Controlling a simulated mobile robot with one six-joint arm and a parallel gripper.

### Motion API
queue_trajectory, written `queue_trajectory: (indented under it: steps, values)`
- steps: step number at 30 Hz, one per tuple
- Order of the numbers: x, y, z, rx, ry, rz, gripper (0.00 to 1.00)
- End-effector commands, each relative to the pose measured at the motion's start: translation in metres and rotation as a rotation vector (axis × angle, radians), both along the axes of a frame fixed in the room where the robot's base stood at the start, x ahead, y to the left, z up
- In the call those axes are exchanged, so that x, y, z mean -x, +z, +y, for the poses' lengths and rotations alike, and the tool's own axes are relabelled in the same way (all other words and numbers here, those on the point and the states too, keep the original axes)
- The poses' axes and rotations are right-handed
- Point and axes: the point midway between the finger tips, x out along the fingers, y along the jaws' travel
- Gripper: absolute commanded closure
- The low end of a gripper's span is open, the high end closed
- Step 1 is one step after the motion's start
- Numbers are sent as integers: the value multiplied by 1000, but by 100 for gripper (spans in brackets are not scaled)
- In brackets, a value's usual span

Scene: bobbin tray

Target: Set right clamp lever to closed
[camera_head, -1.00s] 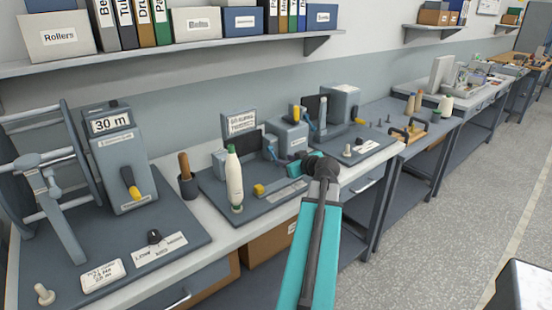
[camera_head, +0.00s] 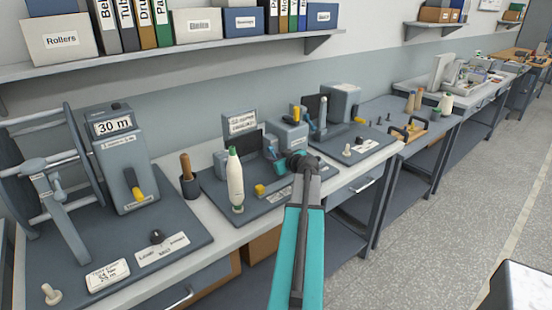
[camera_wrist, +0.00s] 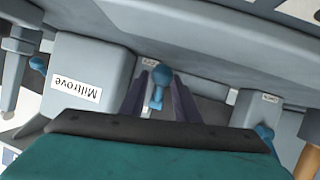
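In the wrist view, a blue clamp lever (camera_wrist: 160,76) with a rounded head stands between the two dark purple fingers of my gripper (camera_wrist: 165,84). The fingers are apart, one on each side; I cannot tell whether either touches it. A second blue lever (camera_wrist: 264,133) is at the right of this upside-down view, beside a small grey block. In the head view, my gripper (camera_head: 298,160) is over the right part of the middle station board, and its fingers are hidden behind my wrist. A blue lever (camera_head: 270,152) shows just left of it.
A grey box labelled Miltrove (camera_wrist: 62,75) is close beside the fingers. On the board, a white cone bobbin (camera_head: 235,183) and a yellow knob (camera_head: 259,189) stand left of my arm. A grey winder (camera_head: 122,155) stands farther left. The aisle floor (camera_head: 440,230) is clear.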

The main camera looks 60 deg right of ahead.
Motion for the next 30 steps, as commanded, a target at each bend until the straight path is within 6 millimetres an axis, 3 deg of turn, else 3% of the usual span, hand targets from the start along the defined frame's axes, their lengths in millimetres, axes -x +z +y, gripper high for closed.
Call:
queue_trajectory:
  steps: [9, 14, 15, 30]
  values:
    - [0, 0, -1, 0, -1, 0, 71]
    - [0, 0, -1, 0, -1, 0, 98]
    - [0, -1, -1, 0, -1, 0, 100]
    - [9, -3, -3, -7, -4, 24, 100]
